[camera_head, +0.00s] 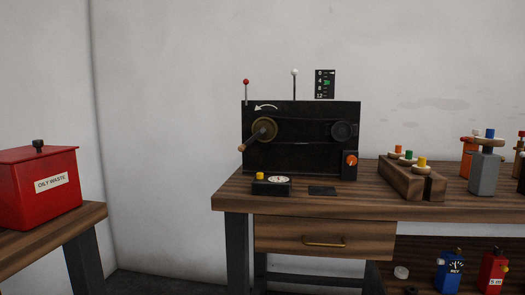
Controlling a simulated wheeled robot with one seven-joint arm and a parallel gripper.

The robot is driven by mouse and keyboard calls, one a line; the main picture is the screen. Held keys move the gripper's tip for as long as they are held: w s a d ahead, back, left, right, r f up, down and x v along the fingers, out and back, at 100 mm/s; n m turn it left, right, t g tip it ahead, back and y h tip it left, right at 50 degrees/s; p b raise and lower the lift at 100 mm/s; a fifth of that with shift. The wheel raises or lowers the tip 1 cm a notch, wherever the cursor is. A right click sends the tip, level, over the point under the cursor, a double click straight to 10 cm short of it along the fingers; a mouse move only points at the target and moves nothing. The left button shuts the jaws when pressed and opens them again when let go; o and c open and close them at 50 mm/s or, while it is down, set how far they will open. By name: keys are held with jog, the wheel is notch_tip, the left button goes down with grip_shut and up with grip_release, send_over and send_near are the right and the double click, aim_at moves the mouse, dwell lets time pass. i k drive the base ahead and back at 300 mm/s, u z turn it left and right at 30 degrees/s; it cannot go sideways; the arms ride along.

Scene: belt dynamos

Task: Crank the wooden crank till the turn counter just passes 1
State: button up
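A black machine (300,110) stands on the wooden workbench (225,198). A round brass-coloured hub (268,123) on its left front carries a crank arm that slants down to the left. The crank's wooden handle (241,148) is at the lower left of the hub. A white curved arrow above the hub points left. A small black scale (325,84) marked 0, 4, 8 and 12 stands above the machine, with a white mark near 0 and a green mark lower down. I cannot tell which part is the turn counter. My gripper is not in view.
A box with a white dial and yellow button (271,187) sits before the machine. An orange knob (351,160) is at its right. Wooden blocks with coloured pegs (402,179) stand farther right. A red oily-waste bin (38,205) stands on a left table.

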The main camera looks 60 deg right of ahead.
aim_at(264, 129)
jog(key=z, duration=0.8)
jog(key=i, duration=0.3)
jog(key=u, duration=0.05)
